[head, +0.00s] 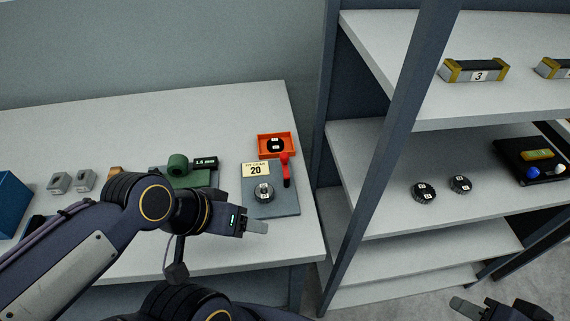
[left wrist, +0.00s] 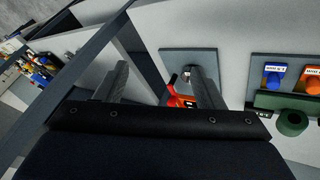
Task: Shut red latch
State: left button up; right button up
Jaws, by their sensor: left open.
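The red latch (head: 285,164) is a red lever with a dark end at the right edge of a grey plate (head: 285,208) on the left table. I cannot tell whether it is shut. A small round metal gear (head: 263,192) sits on the plate beside it. My left gripper (head: 257,227) is open and empty, in front of the plate and apart from the latch. In the left wrist view, red parts by the plate (left wrist: 170,56) show between and beyond the open fingers (left wrist: 160,86), partly hidden by one finger. My right gripper (head: 475,306) is at the lower right, away from the table.
An orange-red tray (head: 291,142) with a dark gear stands behind the plate, near a "20" card (head: 256,169). A green device (head: 187,172) and grey blocks (head: 59,183) are to the left. A shelf rack (head: 385,120) with a dark upright stands close on the right.

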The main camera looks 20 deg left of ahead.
pick_arm(q)
jog(key=shift+c, duration=1.1)
jog(key=shift+w+a+r, duration=0.1)
jog(key=shift+w+r, duration=0.05)
jog(key=shift+w, duration=0.15)
jog(key=shift+c, duration=1.2)
jog(key=w+r+m, duration=0.1)
jog(key=w, duration=0.1)
jog(key=w+a+m+b, duration=0.1)
jog(key=w+r+m+g, duration=0.1)
jog(key=w+m, duration=0.1)
jog(key=shift+w+a+r+y+b, duration=0.15)
jog(key=shift+w+r+y+b, duration=0.15)
jog(key=shift+w+r+b, duration=0.05)
jog(key=c, duration=0.7)
jog(key=w+m, duration=0.1)
jog(key=w, duration=0.1)
jog(key=w+r+m, duration=0.1)
jog(key=w, duration=0.1)
jog(key=w+m+g+b, duration=0.1)
jog(key=w+m, duration=0.1)
jog(key=shift+w+r, duration=0.15)
grip_shut()
jog(key=w+d+f+m+g+b, duration=0.1)
jog(key=w+f+m+g+b, duration=0.1)
jog(key=w+m, duration=0.6)
jog(key=w, duration=0.6)
jog(key=shift+w+d+f+g, duration=0.15)
jog(key=shift+w+f+g, duration=0.15)
jog(key=shift+w, duration=0.1)
